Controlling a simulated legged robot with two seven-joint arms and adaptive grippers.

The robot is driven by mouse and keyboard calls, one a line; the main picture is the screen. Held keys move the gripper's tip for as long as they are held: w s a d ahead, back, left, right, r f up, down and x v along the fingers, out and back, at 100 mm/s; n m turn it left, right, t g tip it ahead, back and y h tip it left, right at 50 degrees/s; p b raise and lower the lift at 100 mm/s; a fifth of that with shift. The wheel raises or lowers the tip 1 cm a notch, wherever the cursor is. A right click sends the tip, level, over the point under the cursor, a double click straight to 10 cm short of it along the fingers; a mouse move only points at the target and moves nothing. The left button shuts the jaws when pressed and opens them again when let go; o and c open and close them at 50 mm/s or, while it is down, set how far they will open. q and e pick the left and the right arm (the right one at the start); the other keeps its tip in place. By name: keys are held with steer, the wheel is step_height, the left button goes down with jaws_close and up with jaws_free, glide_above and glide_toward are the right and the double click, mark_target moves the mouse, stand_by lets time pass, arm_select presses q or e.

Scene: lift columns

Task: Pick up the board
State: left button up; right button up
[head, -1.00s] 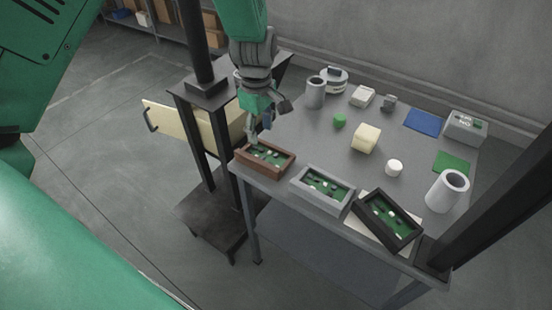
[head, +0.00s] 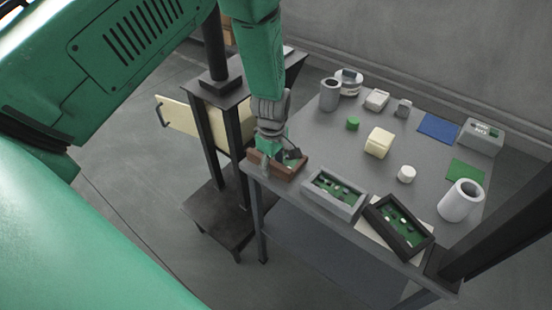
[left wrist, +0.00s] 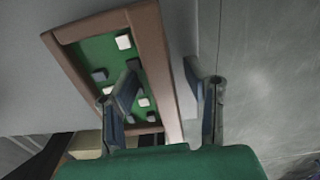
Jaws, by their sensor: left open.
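Three green circuit boards with small blocks on them lie in framed trays along the table's near edge: one in a brown tray (head: 300,166), one in a grey tray (head: 334,193), one in a black tray (head: 398,227). My left gripper (head: 278,158) is open and down at the brown tray, hiding part of its board (head: 291,163). In the left wrist view, the open fingers (left wrist: 162,78) straddle the brown tray's side wall (left wrist: 155,55). One finger is over the green board (left wrist: 97,55), the other outside the wall. Contact cannot be told. My right gripper is out of view.
The grey table (head: 320,125) also holds a cream block (head: 379,142), a green cylinder (head: 352,123), a white cylinder (head: 406,174), grey cups (head: 461,200), and blue (head: 438,128) and green mats (head: 465,172). A dark stand (head: 232,150) is left of the table; a dark post (head: 505,225) is right.

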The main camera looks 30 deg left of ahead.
arm_select(q)
steer(key=shift+s+a, duration=0.1)
steer(key=shift+a, duration=0.15)
steer(key=c, duration=0.6)
steer(key=shift+d, duration=0.2)
jaws_close()
steer(key=shift+d, duration=0.3)
steer(key=shift+a+r, duration=0.1)
steer(key=shift+r, duration=0.25)
step_height(320, 180, up, 12)
steer(key=p, duration=0.2)
steer(key=shift+a+f, duration=0.15)
steer(key=shift+a, duration=0.05)
